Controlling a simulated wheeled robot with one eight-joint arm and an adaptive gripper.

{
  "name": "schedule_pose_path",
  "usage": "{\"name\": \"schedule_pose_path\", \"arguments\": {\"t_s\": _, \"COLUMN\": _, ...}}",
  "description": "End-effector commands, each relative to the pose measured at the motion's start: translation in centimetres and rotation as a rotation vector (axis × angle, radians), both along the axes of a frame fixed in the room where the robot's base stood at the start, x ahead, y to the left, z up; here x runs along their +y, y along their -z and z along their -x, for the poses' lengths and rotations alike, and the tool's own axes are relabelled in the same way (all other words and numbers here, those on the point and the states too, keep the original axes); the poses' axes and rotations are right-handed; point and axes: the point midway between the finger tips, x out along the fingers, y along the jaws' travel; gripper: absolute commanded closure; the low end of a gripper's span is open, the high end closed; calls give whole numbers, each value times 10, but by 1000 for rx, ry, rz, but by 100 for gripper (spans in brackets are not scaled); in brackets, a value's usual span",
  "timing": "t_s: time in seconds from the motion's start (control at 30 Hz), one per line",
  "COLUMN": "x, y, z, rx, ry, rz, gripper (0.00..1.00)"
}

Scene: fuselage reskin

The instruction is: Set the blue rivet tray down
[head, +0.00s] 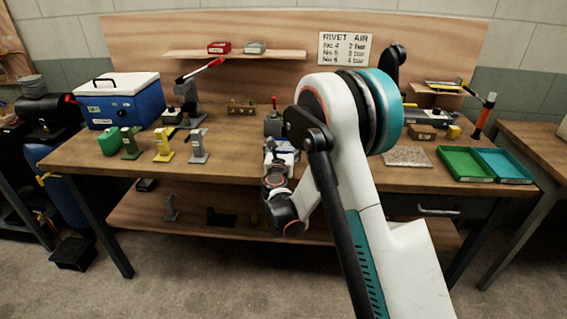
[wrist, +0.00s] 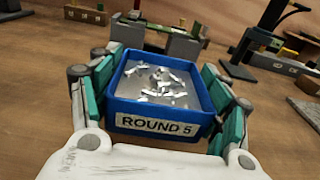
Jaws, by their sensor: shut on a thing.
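The blue rivet tray (wrist: 163,115) is in the middle of the wrist view, upright, with a white label reading "ROUND 5" on its near wall. Several small silvery rivets (wrist: 160,84) lie inside it. My gripper (wrist: 158,88) is shut on the tray, with its teal-padded fingers against the left and right walls. The wooden workbench (wrist: 40,110) shows below and around the tray; I cannot tell whether the tray touches it.
A blue cool box (head: 125,105) and small coloured fixtures stand on the bench's left. A green tray (head: 465,164) and a teal tray (head: 503,165) lie at its right end. A grey plate (head: 407,156) lies left of them. Bare wood shows beside my gripper in the wrist view.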

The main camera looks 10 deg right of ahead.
Motion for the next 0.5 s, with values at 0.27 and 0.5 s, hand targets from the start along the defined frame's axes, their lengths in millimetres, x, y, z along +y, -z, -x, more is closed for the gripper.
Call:
{"name": "schedule_pose_path", "arguments": {"t_s": 0.27, "x": 0, "y": 25, "z": 0, "rx": 0, "ry": 0, "rz": 0, "gripper": 59}}
{"name": "schedule_pose_path", "arguments": {"t_s": 0.5, "x": 0, "y": 46, "z": 0, "rx": 0, "ry": 0, "rz": 0, "gripper": 59}}
